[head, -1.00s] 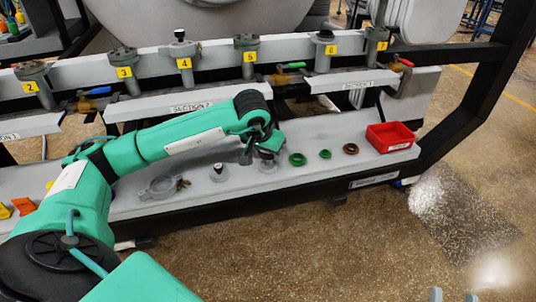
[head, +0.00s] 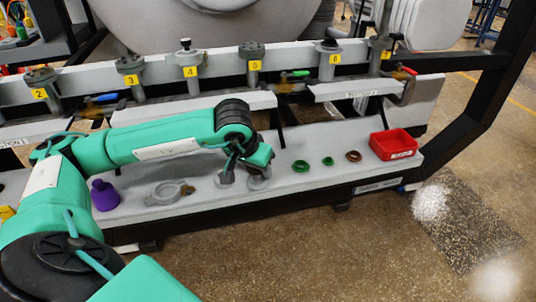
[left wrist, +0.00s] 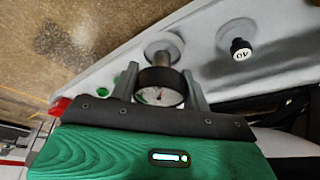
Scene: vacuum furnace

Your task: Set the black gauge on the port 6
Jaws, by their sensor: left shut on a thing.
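My left gripper (left wrist: 160,88) is shut on the black gauge (left wrist: 161,98), which has a round white dial, in the left wrist view. The gauge's grey stem and flange (left wrist: 165,48) are beyond the fingers, at or close to the grey shelf; I cannot tell whether they touch. In the head view my left gripper (head: 257,165) is low over the shelf, and its wrist hides most of the gauge. Port 6 (head: 329,66), a grey upright stub with a yellow label and a dark top, stands on the rail behind, up and right. My right gripper is not in view.
A black-knobbed part (left wrist: 240,48) stands beside the gauge. Green rings (head: 301,166), a brown ring (head: 353,156) and a red bin (head: 393,144) lie to the right on the shelf. A clamp (head: 168,193) and a purple part (head: 105,195) are left. Section plates run below the ports.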

